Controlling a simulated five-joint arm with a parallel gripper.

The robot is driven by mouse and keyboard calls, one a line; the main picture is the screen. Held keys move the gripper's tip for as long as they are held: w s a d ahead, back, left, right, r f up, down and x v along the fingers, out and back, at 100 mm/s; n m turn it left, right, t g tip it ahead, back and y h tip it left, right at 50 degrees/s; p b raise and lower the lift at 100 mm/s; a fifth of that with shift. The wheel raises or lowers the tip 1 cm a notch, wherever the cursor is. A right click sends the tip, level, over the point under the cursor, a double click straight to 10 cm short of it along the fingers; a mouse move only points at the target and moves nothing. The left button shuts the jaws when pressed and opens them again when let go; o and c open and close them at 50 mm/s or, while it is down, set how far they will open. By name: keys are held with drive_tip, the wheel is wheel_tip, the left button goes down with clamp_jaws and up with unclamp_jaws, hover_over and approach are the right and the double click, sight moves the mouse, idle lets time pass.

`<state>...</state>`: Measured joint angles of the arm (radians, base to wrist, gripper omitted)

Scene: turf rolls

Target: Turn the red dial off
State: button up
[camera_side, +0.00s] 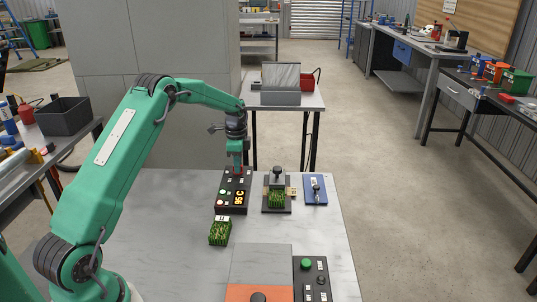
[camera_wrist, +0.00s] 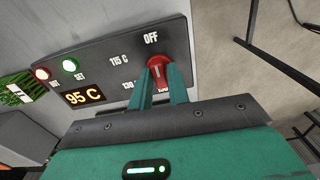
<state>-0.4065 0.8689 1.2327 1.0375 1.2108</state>
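The red dial (camera_wrist: 159,64) sits at the right end of a dark control panel (camera_wrist: 107,57), below a white OFF label. It has a pale mark on its face, and 115 C and 130 C labels lie to its left. My gripper (camera_wrist: 160,74) has one green finger on each side of the dial, closed against its sides. The panel's orange display (camera_wrist: 83,96) reads 95 C. In the side view my gripper (camera_side: 238,171) points down over the far end of the panel and mostly hides the dial.
A grass turf piece (camera_side: 220,233) lies at the panel's near end. To the right stand a dark fixture holding turf (camera_side: 277,198) and a blue plate (camera_side: 315,190). A box with a green button (camera_side: 306,264) is at the near edge. Bare table lies left of the panel.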

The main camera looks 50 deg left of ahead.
drive_tip(key=shift+o, duration=1.4)
wheel_tip(320, 180, up, 7)
drive_tip(key=shift+r, duration=0.45)
